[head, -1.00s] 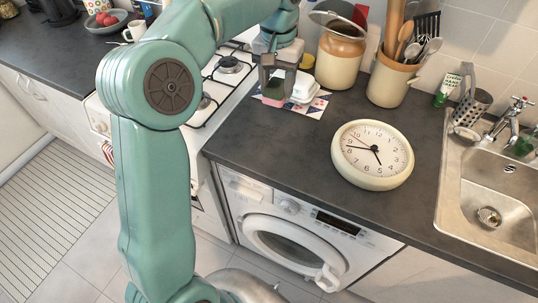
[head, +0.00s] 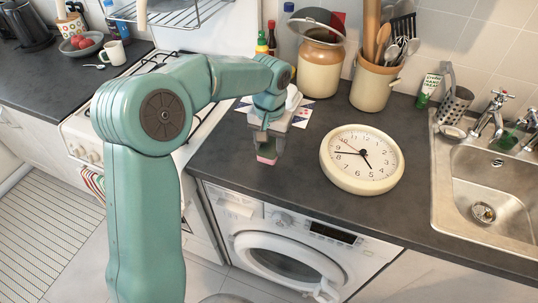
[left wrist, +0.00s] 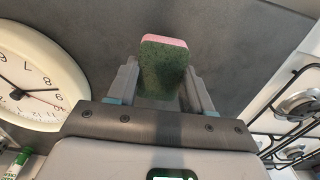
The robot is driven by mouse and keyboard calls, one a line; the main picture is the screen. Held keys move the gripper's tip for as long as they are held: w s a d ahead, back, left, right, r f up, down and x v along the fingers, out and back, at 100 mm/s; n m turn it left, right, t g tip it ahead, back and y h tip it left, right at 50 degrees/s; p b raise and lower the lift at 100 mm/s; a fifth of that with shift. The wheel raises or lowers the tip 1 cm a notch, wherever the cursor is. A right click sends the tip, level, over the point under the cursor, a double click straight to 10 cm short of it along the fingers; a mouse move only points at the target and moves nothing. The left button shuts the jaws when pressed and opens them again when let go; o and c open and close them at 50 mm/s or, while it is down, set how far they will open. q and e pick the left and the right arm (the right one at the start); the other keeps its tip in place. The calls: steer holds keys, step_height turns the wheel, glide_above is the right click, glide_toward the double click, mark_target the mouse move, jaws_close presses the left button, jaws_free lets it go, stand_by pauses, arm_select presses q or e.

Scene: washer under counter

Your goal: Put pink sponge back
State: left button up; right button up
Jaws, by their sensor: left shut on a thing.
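The pink sponge (head: 267,158) has a dark green scouring side, which fills most of its face in the left wrist view (left wrist: 164,68). My left gripper (head: 268,148) is shut on the sponge, with one finger on either side of it. It points down above the dark counter, left of the round clock. Whether the sponge's lower end touches the counter I cannot tell. My right gripper is in neither view.
The cream clock (head: 361,160) lies on the counter (head: 290,200). The sink (head: 490,190) is at the right, the gas stove (head: 130,112) at the left. The counter's front strip is clear.

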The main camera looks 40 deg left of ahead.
mark_target(269, 156)
arm_select(q)
step_height(269, 156, down, 5)
steer(key=shift+r, duration=0.15)
steer(key=shift+s+r, duration=0.1)
steer(key=shift+f, duration=0.25)
steer(key=o, duration=0.9)
steer(key=shift+o, duration=0.2)
